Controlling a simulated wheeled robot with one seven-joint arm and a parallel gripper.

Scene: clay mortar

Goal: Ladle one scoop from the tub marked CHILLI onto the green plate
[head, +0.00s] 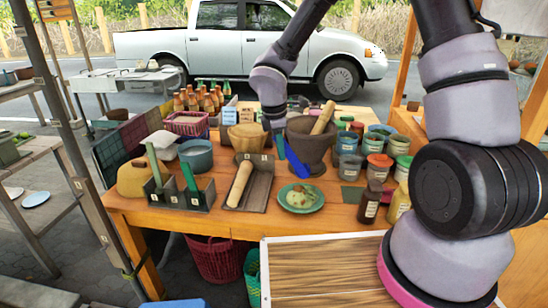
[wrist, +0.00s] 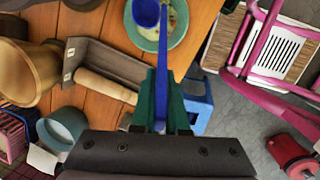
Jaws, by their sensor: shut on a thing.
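My gripper (head: 278,141) is shut on the handle of a blue ladle (head: 296,164). In the wrist view my gripper (wrist: 162,108) grips the blue handle, and the ladle's bowl (wrist: 146,13) shows at the top edge, overlapping the plate. The green plate (head: 301,211) lies near the table's front edge with pale, speckled food on it. Its rim also shows in the wrist view (wrist: 183,35). The ladle's bowl appears above and behind the plate in the head view; its contents cannot be told. Several tubs (head: 379,170) stand right of the mortar; I cannot read which is CHILLI.
A large mortar (head: 307,150) with a pestle stands behind the ladle. A grey tray (head: 259,190) with a rolling pin lies left of the plate, beside a divided holder (head: 178,199). Dark and yellow bottles (head: 369,206) stand right of the plate. Free wood shows in front.

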